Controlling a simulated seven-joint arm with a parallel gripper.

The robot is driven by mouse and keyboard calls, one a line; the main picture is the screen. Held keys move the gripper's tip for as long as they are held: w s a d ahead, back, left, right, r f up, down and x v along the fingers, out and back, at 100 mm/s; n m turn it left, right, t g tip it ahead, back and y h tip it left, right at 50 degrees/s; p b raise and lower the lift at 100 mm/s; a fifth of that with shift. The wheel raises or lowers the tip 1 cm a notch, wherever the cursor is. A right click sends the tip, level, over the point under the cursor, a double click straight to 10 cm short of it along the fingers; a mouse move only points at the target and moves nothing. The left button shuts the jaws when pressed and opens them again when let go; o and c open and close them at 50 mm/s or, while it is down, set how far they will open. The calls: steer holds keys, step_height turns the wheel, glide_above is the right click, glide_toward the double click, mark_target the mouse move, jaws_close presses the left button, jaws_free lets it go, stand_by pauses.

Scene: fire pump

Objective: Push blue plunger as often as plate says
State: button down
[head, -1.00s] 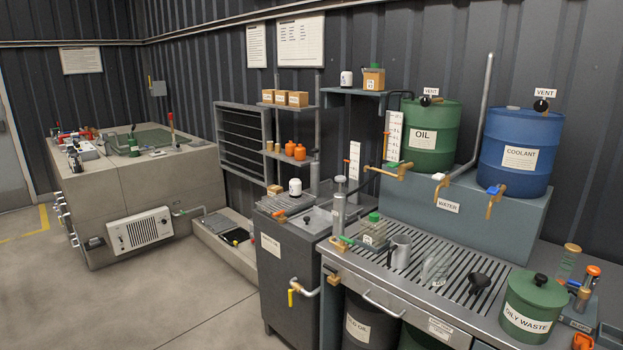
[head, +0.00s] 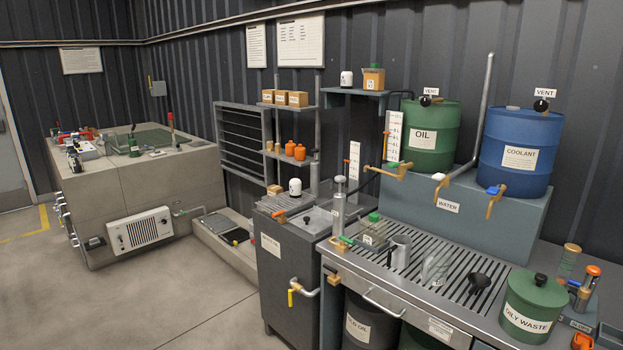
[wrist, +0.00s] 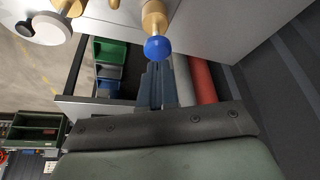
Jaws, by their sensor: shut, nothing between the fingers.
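The blue plunger (wrist: 158,48) shows in the wrist view as a round blue knob on a brass stem at the lower edge of a pale grey panel (wrist: 208,28). My gripper (wrist: 155,68) is shut and empty. Its narrow blue-grey fingers point up the picture, with the tips just below the blue knob. I cannot tell whether they touch it. I cannot make out the plate with the number in either view. My gripper does not show in the head view, and I cannot pick out the blue plunger there.
In the wrist view, a black knob with a pale disc (wrist: 47,28) is left of the plunger. A red cylinder (wrist: 203,82) and green bin (wrist: 111,51) lie beyond the fingers. The head view shows a slatted bench (head: 455,260), a green oil drum (head: 430,137) and a blue coolant drum (head: 521,150).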

step_height(320, 180, up, 6)
stand_by(0.9)
